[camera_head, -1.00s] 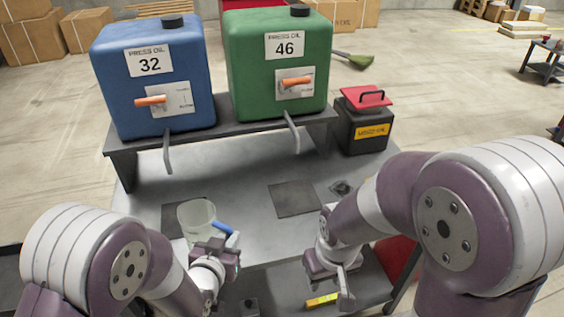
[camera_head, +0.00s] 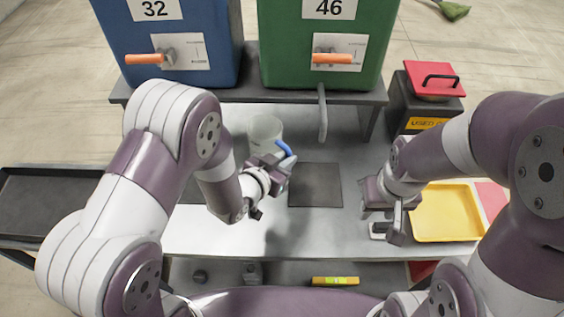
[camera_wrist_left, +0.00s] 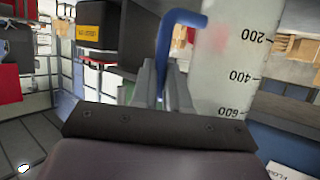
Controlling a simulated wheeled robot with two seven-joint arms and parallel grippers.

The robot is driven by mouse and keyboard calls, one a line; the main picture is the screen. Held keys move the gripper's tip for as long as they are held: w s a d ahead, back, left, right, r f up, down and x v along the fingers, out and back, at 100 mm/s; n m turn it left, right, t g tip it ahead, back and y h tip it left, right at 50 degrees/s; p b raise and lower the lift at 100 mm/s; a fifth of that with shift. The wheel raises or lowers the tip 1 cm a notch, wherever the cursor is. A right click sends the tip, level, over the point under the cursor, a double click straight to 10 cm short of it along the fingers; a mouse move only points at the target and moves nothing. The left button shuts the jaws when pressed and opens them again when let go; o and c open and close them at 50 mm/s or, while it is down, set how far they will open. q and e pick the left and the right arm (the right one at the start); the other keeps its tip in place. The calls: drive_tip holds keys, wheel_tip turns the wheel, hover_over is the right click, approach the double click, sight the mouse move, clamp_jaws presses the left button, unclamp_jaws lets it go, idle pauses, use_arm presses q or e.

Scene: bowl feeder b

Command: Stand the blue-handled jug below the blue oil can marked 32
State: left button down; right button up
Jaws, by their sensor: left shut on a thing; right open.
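The blue oil can (camera_head: 180,90) marked 32, with an orange lever (camera_head: 143,59), stands on the raised shelf at the left in the head view. My left arm covers the space under its lever, so its spout is hidden. The clear jug (camera_head: 264,128) appears below the gap between the cans. My left gripper (camera_head: 281,163) is shut on its blue handle (camera_head: 287,148). The jug (camera_wrist_left: 222,60) and its handle (camera_wrist_left: 187,18) also show in the left wrist view, with volume marks. Its base is hidden in both views. My right gripper (camera_head: 388,221) is open and empty.
The green oil can (camera_head: 318,87) marked 46 stands to the right, its grey spout (camera_head: 322,112) hanging down. A dark square pad (camera_head: 315,185) lies on the bench below it. A yellow tray (camera_head: 445,212) and black used-oil box (camera_head: 408,108) are at the right.

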use_arm(q)
wheel_tip(320, 180, down, 6)
drive_tip(key=w+a, duration=0.1)
drive_tip(key=w, duration=0.1)
drive_tip(key=shift+a, duration=0.2)
drive_tip(key=c, duration=1.1)
unclamp_jaws()
drive_tip(key=shift+r, duration=0.1)
drive_tip(key=shift+r, duration=0.1)
